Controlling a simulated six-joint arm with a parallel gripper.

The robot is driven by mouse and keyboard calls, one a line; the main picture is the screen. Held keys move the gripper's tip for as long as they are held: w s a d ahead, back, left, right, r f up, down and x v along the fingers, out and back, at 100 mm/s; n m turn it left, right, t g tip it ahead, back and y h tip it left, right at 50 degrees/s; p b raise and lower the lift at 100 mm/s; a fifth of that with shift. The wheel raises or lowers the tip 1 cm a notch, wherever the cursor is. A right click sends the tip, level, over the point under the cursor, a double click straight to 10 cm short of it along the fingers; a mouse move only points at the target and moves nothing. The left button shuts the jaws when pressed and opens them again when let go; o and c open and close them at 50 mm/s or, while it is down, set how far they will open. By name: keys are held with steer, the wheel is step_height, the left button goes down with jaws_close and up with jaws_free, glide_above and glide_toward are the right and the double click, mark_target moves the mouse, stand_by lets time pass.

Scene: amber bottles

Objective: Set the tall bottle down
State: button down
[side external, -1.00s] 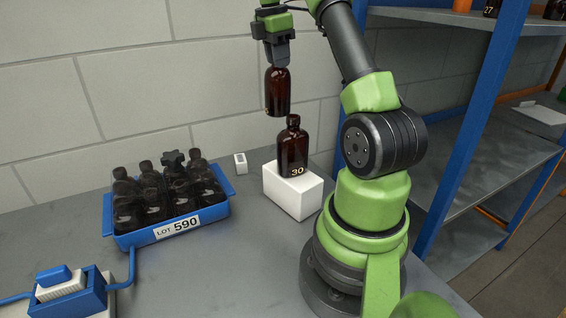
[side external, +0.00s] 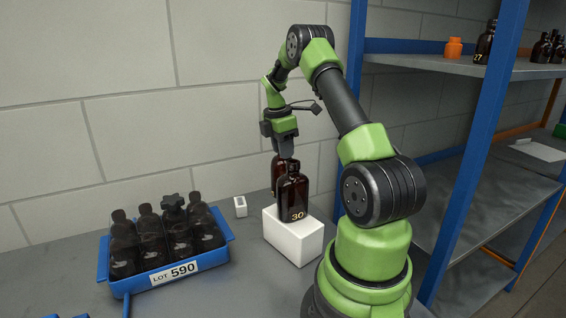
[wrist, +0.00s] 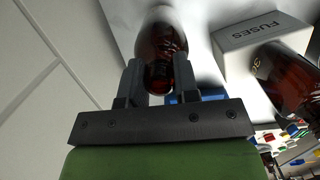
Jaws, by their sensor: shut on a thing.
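My gripper (side external: 284,150) points down and is shut on a dark amber bottle (side external: 276,174), the tall bottle. In the side view the held bottle is behind another amber bottle marked 30 (side external: 293,200), which hides most of it. In the wrist view the held bottle (wrist: 160,42) is between my two fingers (wrist: 158,75). Its base and any contact with the table cannot be made out. Bottle 30 also shows at the right of the wrist view (wrist: 290,82) and stands upright on a white box (side external: 293,240).
The white box is lettered FUSES in the wrist view (wrist: 255,38). A blue crate (side external: 200,262) labelled LOT 590, with several dark bottles, stands at the left. A small white block (side external: 240,207) lies near the wall. A blue-framed shelf (side external: 430,195) rises at the right.

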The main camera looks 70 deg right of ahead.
mark_target(283, 171)
steer(key=shift+f, duration=1.7)
steer(key=c, duration=0.9)
jaws_free()
steer(key=shift+o, duration=0.2)
